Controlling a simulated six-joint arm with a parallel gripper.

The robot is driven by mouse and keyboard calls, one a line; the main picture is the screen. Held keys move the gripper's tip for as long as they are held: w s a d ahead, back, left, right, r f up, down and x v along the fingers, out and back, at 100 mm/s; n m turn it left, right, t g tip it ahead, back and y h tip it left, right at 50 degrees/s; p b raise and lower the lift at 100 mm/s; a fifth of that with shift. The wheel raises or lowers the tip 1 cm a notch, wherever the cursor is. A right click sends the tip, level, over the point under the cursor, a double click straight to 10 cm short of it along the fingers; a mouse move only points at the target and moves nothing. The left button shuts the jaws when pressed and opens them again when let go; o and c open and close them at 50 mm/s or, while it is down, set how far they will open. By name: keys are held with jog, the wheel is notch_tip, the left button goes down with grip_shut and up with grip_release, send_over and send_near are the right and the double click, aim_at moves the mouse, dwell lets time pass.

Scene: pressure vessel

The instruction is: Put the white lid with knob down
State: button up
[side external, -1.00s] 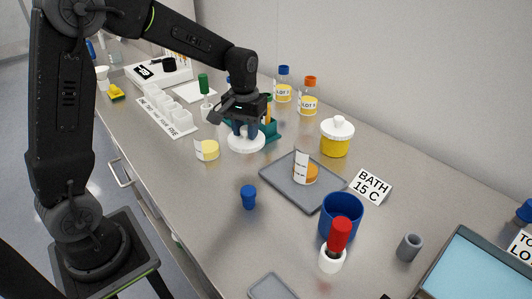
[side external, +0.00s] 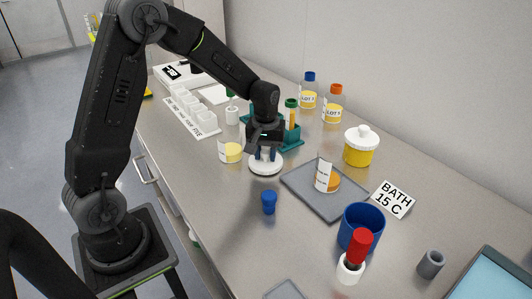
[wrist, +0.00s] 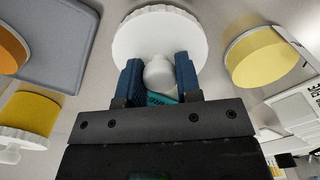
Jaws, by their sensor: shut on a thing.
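The white lid with knob (side external: 265,167) is a round white disc, lying roughly level at or just above the bench; I cannot tell whether it touches. It also shows in the wrist view (wrist: 135,38), with its knob (wrist: 160,73) upward between the blue finger pads. My gripper (side external: 266,153) points down over the lid and is shut on the knob. The fingers also show in the wrist view (wrist: 160,78). A yellow jar (side external: 358,155) to the right wears a similar white knobbed lid (side external: 362,135).
A grey tray (side external: 300,182) with an orange-filled dish (side external: 328,180) is at right. A blue stopper (side external: 268,203) stands in front, with bare bench around it.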

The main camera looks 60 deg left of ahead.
jog(key=shift+f, duration=0.15)
jog(key=shift+f, duration=0.15)
jog(key=o, duration=0.9)
